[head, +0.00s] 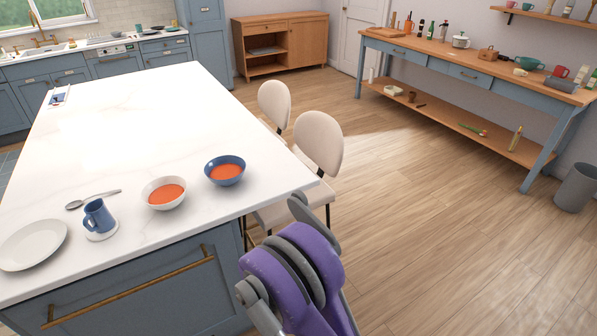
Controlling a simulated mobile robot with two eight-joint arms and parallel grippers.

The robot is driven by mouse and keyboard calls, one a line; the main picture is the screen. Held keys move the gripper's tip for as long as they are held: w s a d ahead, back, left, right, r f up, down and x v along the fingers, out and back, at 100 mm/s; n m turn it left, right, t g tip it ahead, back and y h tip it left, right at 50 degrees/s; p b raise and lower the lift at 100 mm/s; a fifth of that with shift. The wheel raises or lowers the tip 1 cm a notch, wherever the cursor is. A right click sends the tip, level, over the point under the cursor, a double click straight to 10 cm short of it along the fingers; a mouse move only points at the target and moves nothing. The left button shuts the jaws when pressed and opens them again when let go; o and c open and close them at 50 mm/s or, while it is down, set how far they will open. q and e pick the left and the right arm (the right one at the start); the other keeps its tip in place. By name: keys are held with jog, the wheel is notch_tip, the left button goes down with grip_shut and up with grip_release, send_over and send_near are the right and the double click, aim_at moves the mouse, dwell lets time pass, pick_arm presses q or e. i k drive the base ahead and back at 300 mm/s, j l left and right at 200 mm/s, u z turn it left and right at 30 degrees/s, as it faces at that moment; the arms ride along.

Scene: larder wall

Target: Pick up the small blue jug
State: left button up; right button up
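The small blue jug (98,214) stands upright at the near left of the white island worktop (150,110). It is on a small white round base, perhaps a coaster or saucer (102,235), and its handle points left. A white plate (33,245) lies left of it, a spoon lies just behind it, and two bowls stand to its right. A purple and grey part of my arm rises from the bottom middle, right of the island. No gripper fingers can be made out, and nothing is seen touching the jug.
A white bowl (164,204) and a blue bowl (225,182) hold orange-red soup. The spoon (93,199) lies near the jug. Two cream chairs (319,143) stand at the island's right side. A blue workbench (470,75) stands along the right wall. The wooden floor between is clear.

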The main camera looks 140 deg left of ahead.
aim_at(102, 220)
jog(key=u, duration=5.35)
